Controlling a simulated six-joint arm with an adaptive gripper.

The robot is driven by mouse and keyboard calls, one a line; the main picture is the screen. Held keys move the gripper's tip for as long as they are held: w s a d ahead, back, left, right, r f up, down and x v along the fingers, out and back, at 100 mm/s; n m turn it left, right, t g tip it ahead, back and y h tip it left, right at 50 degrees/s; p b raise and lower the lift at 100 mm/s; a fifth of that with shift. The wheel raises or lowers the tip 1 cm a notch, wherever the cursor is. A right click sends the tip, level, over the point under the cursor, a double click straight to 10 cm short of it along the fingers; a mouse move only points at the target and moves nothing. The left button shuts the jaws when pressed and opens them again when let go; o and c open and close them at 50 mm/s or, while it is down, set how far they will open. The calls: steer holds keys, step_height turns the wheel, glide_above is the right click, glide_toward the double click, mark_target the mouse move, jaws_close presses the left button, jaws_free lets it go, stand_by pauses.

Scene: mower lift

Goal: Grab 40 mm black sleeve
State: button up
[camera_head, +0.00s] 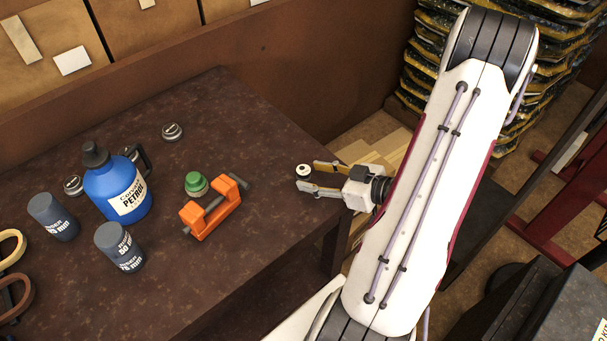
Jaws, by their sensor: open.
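Two dark grey-black cylinders with white lettering stand on the brown table (265,130). One cylinder (53,217) is at the left and the other cylinder (119,247) is nearer the front. Their labels are too small to read surely, and I cannot tell whether either is the 40 mm sleeve. My gripper (303,178) is open at the table's right side, its two fingers pointing left, well apart from both cylinders. A small round white piece with a dark centre (303,171) shows at the upper fingertip; I cannot tell whether they touch.
A blue petrol jug (112,190) stands beside the cylinders. An orange clamp (212,210) and a green-topped cap (195,184) lie between the jug and my gripper. A small metallic cap (172,131) is farther back. The front table area is clear.

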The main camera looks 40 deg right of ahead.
mark_target(309, 176)
steer(key=shift+x, duration=1.85)
steer(key=shift+a, duration=0.1)
jaws_close()
